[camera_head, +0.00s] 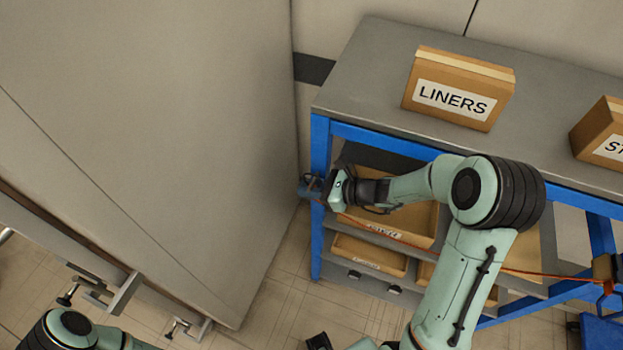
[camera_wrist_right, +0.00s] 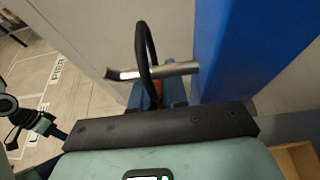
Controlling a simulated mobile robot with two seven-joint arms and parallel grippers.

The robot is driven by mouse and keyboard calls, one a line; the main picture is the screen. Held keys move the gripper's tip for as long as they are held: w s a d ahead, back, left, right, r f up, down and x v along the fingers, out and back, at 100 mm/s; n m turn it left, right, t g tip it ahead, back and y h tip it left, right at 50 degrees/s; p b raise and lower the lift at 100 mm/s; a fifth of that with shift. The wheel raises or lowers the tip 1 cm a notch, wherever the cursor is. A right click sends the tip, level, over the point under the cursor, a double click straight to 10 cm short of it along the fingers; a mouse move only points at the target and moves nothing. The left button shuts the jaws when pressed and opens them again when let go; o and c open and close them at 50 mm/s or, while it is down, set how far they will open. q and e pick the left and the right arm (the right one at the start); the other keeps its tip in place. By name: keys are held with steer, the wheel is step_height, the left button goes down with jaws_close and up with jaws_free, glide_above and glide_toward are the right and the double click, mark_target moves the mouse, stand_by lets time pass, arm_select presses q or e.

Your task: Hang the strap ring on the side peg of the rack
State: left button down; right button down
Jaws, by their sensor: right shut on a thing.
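My right gripper (camera_head: 313,188) is at the blue front-left post (camera_head: 320,160) of the rack and is shut on the strap ring. In the right wrist view the ring is a black loop (camera_wrist_right: 143,28) standing up from between the fingertips (camera_wrist_right: 157,93). The metal side peg (camera_wrist_right: 183,68) sticks out leftward from the blue post. The peg crosses the ring's opening, seemingly with its bent tip beyond the ring; the exact depth is hard to judge. An orange strap (camera_head: 440,252) runs from near the right gripper to the lower right.
The rack's grey top (camera_head: 375,75) carries a LINERS box (camera_head: 466,65) and another box (camera_head: 590,130). Cardboard bins (camera_head: 350,249) sit on lower shelves. A large grey panel (camera_head: 170,130) stands close left of the post. Some tiled floor (camera_head: 265,310) is bare.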

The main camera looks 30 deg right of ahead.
arm_select(q)
steer(key=shift+f, duration=0.1)
arm_select(e)
steer(key=shift+a, duration=0.1)
